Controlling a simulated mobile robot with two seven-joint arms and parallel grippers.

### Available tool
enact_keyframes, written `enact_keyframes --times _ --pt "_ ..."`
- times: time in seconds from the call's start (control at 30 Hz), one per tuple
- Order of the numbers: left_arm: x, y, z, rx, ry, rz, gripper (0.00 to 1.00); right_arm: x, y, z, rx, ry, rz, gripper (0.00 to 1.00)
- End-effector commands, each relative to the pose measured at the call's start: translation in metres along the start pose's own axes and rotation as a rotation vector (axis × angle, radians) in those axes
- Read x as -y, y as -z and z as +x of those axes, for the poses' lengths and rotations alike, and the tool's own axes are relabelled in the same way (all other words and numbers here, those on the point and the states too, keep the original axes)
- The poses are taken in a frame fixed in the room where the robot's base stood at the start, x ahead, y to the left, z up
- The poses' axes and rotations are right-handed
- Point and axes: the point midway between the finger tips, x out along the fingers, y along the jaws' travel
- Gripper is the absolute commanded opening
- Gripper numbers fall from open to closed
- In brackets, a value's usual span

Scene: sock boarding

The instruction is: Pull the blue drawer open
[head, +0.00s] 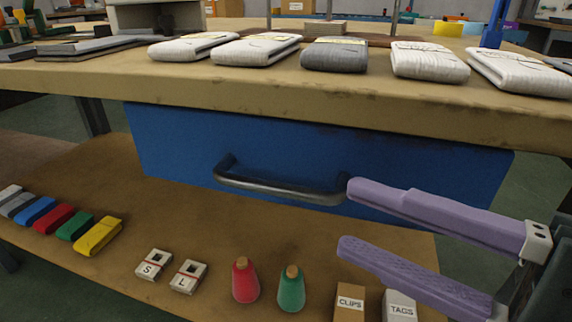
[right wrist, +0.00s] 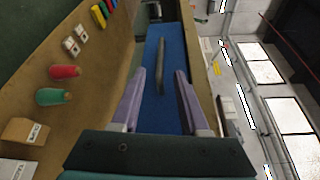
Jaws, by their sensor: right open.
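The blue drawer (head: 180,150) sits under the tabletop and looks shut. Its dark bar handle (head: 280,188) runs across the front. My right gripper (head: 348,217) is open at the handle's right end, with its purple upper finger tip overlapping that end in the head view and the lower finger below it. In the right wrist view the blue drawer front (right wrist: 153,45) lies ahead and the handle (right wrist: 161,62) shows in the gap between the fingers of my right gripper (right wrist: 159,75). I cannot tell whether the fingers reach around it. My left gripper is not in view.
Folded socks (head: 335,54) lie in a row on the tabletop (head: 200,85) above. The lower shelf (head: 150,215) holds coloured bundles (head: 66,219), S and L labels (head: 187,276), red and green spools (head: 245,281), and CLIPS and TAGS boxes (head: 349,303) below my right gripper.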

Motion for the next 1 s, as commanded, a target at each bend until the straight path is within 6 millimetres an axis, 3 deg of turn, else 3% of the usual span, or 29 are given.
enact_keyframes --times 0.5,0.9,1.0 --pt "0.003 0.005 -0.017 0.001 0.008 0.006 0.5 0.003 -0.001 0.084 0.001 0.003 -0.002 0.45" --pt "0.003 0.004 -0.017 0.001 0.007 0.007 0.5 0.002 -0.001 0.095 0.002 -0.001 -0.004 0.45" --pt "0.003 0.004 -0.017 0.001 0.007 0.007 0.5 0.002 -0.001 0.095 0.002 -0.001 -0.003 0.36"
